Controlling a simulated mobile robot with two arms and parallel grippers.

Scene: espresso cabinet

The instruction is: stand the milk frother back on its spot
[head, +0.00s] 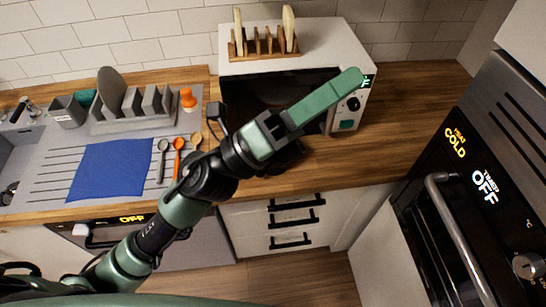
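I do not make out a milk frother or a marked spot for it in the head view. My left arm comes in from the lower left, and my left gripper (350,82) is in front of the microwave (350,55), its green finger pointing up and right. Only one finger shows clearly, so the opening between the fingers is hidden. I see nothing held at its tip. My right gripper is out of view.
A wooden rack (265,47) stands on the microwave. A blue cloth (110,170), several spoons (178,150) and a dish rack (140,115) are on the left. The wooden counter (410,120) right of the microwave is clear. An oven (480,190) stands at right.

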